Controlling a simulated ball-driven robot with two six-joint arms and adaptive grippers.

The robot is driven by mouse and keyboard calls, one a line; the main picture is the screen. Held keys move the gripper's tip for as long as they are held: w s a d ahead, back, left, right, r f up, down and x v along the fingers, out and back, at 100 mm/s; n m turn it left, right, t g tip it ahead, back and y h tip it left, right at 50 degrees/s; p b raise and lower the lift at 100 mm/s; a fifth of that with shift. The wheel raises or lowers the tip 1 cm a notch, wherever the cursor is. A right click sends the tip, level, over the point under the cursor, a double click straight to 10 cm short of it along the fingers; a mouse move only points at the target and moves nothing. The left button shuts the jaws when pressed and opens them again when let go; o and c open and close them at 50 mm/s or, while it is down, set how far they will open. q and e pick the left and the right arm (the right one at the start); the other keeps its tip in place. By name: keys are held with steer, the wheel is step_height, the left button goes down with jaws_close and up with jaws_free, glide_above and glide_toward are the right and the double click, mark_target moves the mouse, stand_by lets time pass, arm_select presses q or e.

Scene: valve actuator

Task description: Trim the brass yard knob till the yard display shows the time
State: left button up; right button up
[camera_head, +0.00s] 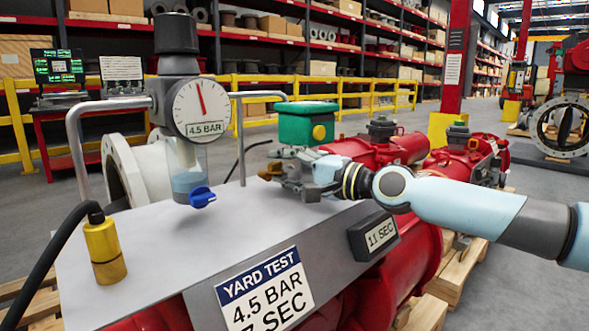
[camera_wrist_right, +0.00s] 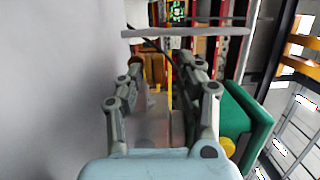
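The yard display (camera_head: 374,236) on the front of the grey bench reads what looks like 11 SEC; a decimal point is too small to tell. In the right wrist view a brown end (camera_wrist_right: 135,62) shows by the left fingertip. The right gripper's fingers (camera_wrist_right: 163,68) stand apart, with a gap between them. My left gripper is not in view.
A round gauge (camera_head: 201,107) reading 4.5 BAR stands on the bench, with a blue tap (camera_head: 202,197) below it. A brass hose fitting (camera_head: 104,250) stands at left. A green box (camera_head: 307,122) with a yellow knob stands behind my right gripper. Metal handrails (camera_head: 75,150) rise from the bench.

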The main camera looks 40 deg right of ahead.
steer(key=shift+v, duration=3.4)
steer(key=shift+r, duration=0.1)
